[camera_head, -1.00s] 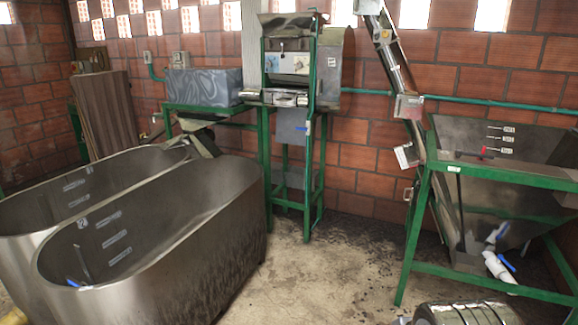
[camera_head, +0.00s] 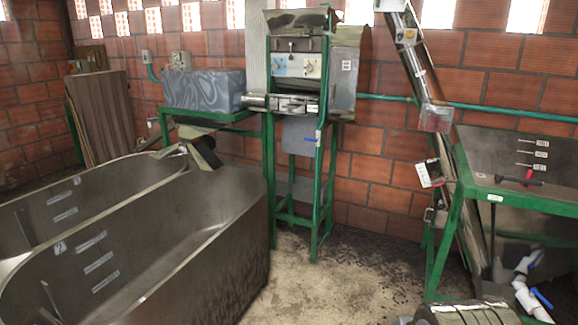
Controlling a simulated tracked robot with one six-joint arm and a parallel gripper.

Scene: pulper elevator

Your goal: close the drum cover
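The pulper machine (camera_head: 295,70) stands upright in its green frame against the brick wall, at the upper middle of the head view. A grey, weathered curved sheet-metal housing (camera_head: 345,75) sits on its right side and may be the drum cover. I cannot tell from here whether it is open or shut. A dark curved metal piece (camera_head: 298,18) tops the machine. The front has a light panel with knobs and a metal ledge below it. My gripper is not in view.
Two long metal tanks (camera_head: 205,235) fill the lower left. A sloping elevator (camera_head: 412,65) and a green-framed hopper (camera_head: 530,175) with white pipes stand at the right. Stained concrete floor (camera_head: 320,280) between tanks and hopper is mostly clear. A green table holds a grey box (camera_head: 203,90).

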